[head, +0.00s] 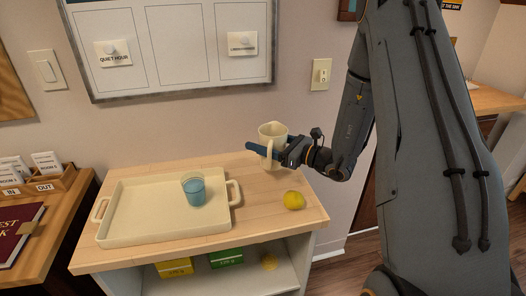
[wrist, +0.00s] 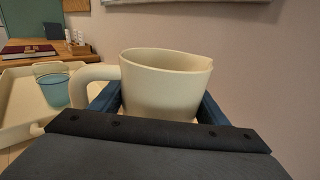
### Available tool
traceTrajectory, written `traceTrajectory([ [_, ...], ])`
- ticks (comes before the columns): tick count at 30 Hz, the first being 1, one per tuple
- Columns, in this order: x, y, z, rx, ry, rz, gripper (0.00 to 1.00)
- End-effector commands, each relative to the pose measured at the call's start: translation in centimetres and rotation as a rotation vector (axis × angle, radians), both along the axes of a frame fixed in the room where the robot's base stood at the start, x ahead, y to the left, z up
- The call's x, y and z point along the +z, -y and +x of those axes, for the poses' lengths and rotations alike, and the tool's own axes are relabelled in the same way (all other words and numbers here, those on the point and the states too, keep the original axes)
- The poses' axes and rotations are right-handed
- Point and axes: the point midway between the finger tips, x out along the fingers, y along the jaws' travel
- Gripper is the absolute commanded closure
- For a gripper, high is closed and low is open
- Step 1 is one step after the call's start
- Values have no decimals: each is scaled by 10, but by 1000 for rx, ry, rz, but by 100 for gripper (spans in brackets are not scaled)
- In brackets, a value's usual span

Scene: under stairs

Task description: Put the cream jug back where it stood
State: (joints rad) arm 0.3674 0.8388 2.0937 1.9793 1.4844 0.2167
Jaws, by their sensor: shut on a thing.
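The cream jug (head: 271,132) is upright in my gripper (head: 266,152), over the back right part of the wooden top. In the wrist view the jug (wrist: 165,85) sits between the two blue fingers (wrist: 160,108), with its handle to the left. My gripper is shut on the jug. The jug's lower part is hidden in the wrist view, and I cannot tell whether its base touches the wood.
A cream tray (head: 118,222) with a blue cup (head: 194,190) in it fills the left of the wooden top (head: 262,205). A yellow lemon-like fruit (head: 293,200) lies near the right front edge. Bare wood lies between the tray and the fruit. A wall stands behind.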

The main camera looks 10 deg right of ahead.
Motion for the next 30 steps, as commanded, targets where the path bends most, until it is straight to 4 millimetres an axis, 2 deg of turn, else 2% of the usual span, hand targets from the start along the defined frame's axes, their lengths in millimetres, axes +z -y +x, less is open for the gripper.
traceTrajectory([
  [12,-39,-2,0,3,-1,1,93],
  [26,-45,-3,0,4,1,1,93],
  [27,-45,-3,0,4,-1,0,25],
  [29,-45,-3,0,4,-1,0,15],
  [30,-44,-3,0,4,-1,0,13],
])
